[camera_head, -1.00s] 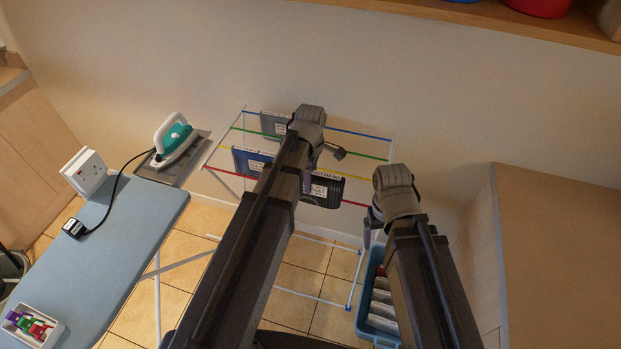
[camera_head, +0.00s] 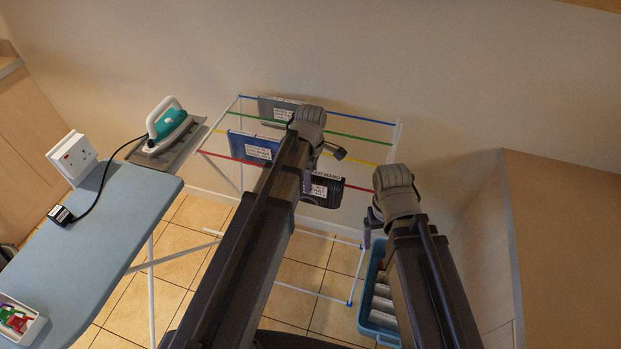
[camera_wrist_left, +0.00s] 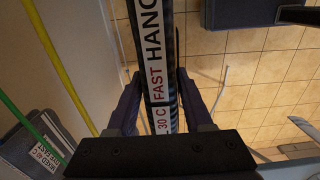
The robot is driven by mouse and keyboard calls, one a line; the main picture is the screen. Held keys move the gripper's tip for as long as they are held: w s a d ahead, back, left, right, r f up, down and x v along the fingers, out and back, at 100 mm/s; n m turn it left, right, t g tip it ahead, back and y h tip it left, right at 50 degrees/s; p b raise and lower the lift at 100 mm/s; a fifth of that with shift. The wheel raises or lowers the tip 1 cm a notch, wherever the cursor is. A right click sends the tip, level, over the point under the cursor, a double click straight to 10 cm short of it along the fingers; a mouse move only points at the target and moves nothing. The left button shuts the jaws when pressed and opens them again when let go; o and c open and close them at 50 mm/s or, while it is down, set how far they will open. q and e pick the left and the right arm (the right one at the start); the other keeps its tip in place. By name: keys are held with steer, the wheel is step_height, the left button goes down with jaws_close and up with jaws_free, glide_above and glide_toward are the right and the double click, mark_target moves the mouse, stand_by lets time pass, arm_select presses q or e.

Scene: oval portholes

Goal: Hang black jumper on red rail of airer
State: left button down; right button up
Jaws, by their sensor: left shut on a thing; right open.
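The black jumper (camera_head: 327,191) has a white label and shows under my left arm in the head view. My left gripper (camera_wrist_left: 158,103) is shut on it, with one finger on each side in the left wrist view, where the jumper (camera_wrist_left: 151,45) runs up between them. My right gripper (camera_head: 368,228) is open and empty, right of the jumper and partly hidden.
A blue garment (camera_head: 250,146) seems to hang on the yellow rail (camera_head: 369,162), and a grey one (camera_head: 277,107) on the blue rail. An ironing board (camera_head: 115,215) with an iron (camera_head: 169,127) stands left. A blue crate (camera_head: 372,318) is on the floor; a cabinet (camera_head: 565,240) stands right.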

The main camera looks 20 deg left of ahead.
arm_select(q)
steer(key=shift+f, duration=0.1)
steer(key=shift+c, duration=1.1)
jaws_free()
step_height(320, 180, up, 8)
steer(key=p, duration=0.8)
steer(key=shift+f, duration=0.1)
steer(key=shift+f, duration=0.15)
step_height(320, 180, down, 8)
steer(key=b, duration=0.8)
steer(key=shift+r, duration=0.45)
